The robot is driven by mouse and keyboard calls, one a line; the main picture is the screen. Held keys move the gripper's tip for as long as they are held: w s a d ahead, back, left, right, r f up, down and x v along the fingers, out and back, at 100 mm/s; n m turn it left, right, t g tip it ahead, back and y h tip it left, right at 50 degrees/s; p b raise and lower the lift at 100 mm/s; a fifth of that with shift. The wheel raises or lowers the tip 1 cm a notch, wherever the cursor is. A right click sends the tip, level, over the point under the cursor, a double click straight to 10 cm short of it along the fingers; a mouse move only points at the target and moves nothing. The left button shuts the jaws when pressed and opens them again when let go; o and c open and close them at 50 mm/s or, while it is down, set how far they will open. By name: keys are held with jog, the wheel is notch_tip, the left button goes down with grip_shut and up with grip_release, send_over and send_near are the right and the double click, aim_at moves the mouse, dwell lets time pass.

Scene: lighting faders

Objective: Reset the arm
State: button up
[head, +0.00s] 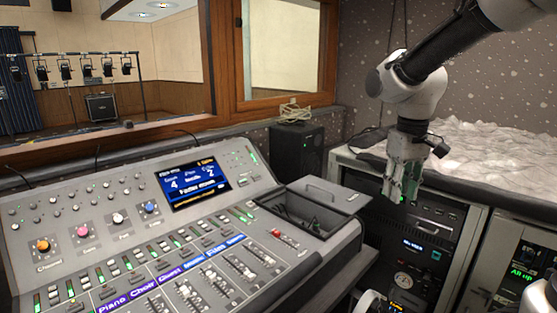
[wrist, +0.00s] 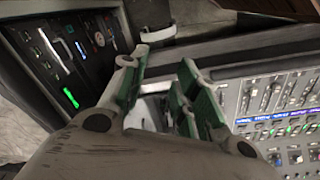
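My gripper (head: 402,190) hangs from my arm with its fingers pointing down, right of the mixing console in the head view. It is in front of the rack and apart from the console. In the wrist view my gripper (wrist: 158,92) shows two green-padded fingers with a gap between them. The gap is empty, so the gripper is open and holds nothing. My arm comes in from the upper right of the head view, bent at the elbow.
The lighting console (head: 130,215) has faders, knobs and a lit screen (head: 193,184). An open compartment (head: 300,215) with cables is at its right end. An equipment rack (head: 415,255) stands below my gripper. A black box (head: 297,148) sits behind, under the window.

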jog(key=s+d+r+m+t, duration=0.1)
jog(key=s+d, duration=0.3)
jog(key=s, duration=0.4)
jog(key=s+d+r+m+t, duration=0.2)
jog(key=s+d, duration=0.2)
jog(key=s, duration=0.5)
jog(key=shift+r+t, duration=0.15)
jog(key=shift+t, duration=0.25)
